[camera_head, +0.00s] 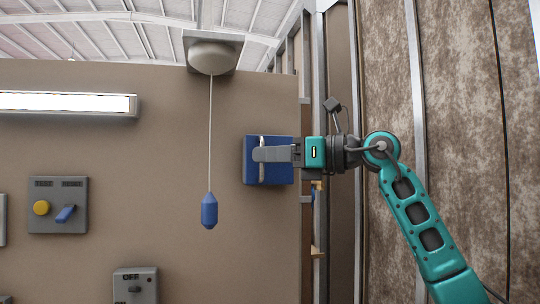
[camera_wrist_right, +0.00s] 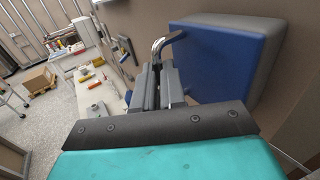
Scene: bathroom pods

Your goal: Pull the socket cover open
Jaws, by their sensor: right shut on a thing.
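The socket cover (camera_head: 280,177) is a square blue plate on the brown wall panel, near the panel's right edge. In the right wrist view the blue cover (camera_wrist_right: 218,62) sits against a grey box, and I see no clear gap between them. A shiny metal handle (camera_head: 262,175) runs upright on the cover; its bent end shows in the right wrist view (camera_wrist_right: 167,40). My right gripper (camera_head: 258,154) comes in from the right and is shut on the handle. Its fingers hide the handle's middle. My left gripper is out of view.
A blue pull weight (camera_head: 209,211) hangs on a cord from a round ceiling fitting (camera_head: 212,58), left of the cover. A grey switch panel (camera_head: 58,205) and a lit lamp (camera_head: 65,104) are further left. A mottled wall (camera_head: 455,90) stands on the right.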

